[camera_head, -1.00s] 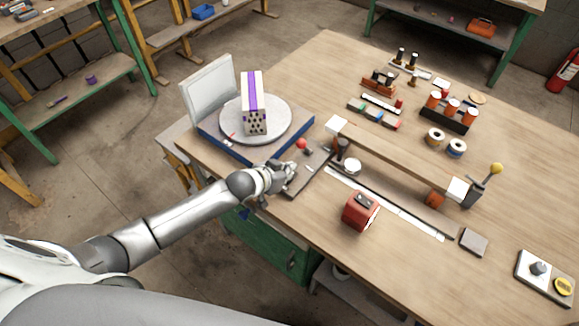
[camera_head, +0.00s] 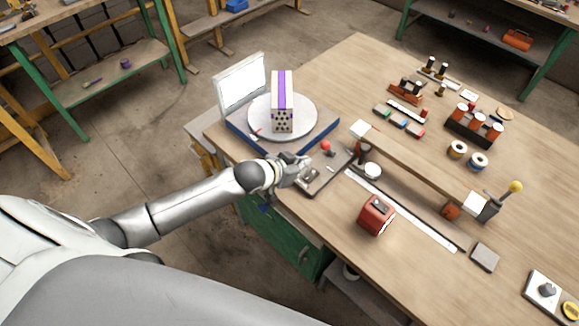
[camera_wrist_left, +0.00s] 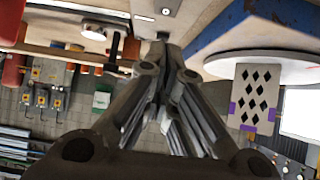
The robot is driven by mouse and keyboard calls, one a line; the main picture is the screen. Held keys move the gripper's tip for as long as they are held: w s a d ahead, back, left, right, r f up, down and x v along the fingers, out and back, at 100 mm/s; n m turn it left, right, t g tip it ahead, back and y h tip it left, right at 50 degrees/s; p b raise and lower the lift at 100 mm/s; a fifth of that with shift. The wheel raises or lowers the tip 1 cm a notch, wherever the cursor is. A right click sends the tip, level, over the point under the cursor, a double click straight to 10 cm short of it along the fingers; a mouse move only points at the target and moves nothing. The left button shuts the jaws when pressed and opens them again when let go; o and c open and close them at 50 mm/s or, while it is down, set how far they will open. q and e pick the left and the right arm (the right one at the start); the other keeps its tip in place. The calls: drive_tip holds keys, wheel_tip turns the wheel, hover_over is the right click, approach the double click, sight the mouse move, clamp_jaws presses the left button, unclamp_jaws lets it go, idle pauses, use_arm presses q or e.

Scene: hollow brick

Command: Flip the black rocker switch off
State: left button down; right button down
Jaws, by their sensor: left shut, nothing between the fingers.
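A dark grey control plate (camera_head: 330,171) lies at the table's near left edge, with a red ball knob (camera_head: 325,146) at its far end. A small dark part (camera_head: 312,175) on the plate, beside my fingers, may be the black rocker switch; its tilt is too small to tell. My left gripper (camera_head: 304,168) is shut and empty at the plate's left end. In the left wrist view the shut fingers (camera_wrist_left: 162,45) point toward the grey plate, where a small pale mark shows (camera_wrist_left: 166,12). My right gripper is not in view.
A hollow brick (camera_head: 282,103) with purple stripes stands on a round turntable (camera_head: 305,125) on a blue base. A bright white panel (camera_head: 242,82) stands behind it. A red box (camera_head: 377,215) and a long beam (camera_head: 420,165) are to the right.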

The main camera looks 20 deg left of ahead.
use_arm(q)
drive_tip(key=v, duration=0.6)
drive_tip(key=shift+w+b, duration=0.1)
drive_tip(key=shift+b, duration=0.3)
drive_tip(key=b, duration=0.4)
drive_tip(key=w+d+b, duration=0.1)
drive_tip(key=b, duration=0.3)
drive_tip(key=shift+r, duration=0.2)
drive_tip(key=shift+w+d, duration=0.1)
